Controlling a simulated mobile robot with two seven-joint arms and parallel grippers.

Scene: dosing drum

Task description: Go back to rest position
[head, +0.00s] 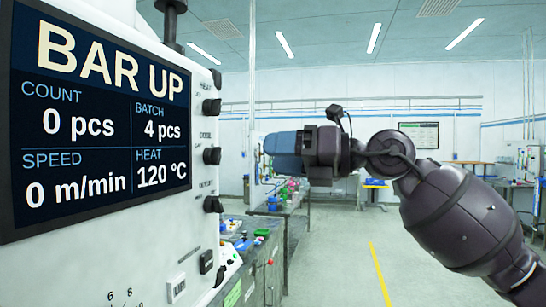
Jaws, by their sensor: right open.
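My right gripper (270,150) is raised in the middle of the view, its arm coming in from the right. It points left toward the machine panel, with its blue fingers seen from the side. It is open, and I see nothing held in it. It appears apart from the black knobs (212,156) on the panel's side face. My left gripper is not in view.
A white machine panel (203,245) fills the left; its screen (95,110) reads BAR UP, 0 pcs, 120 °C. A grey bench (268,262) with small coloured items stands below. Open floor with a yellow line (380,272) lies right of the bench.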

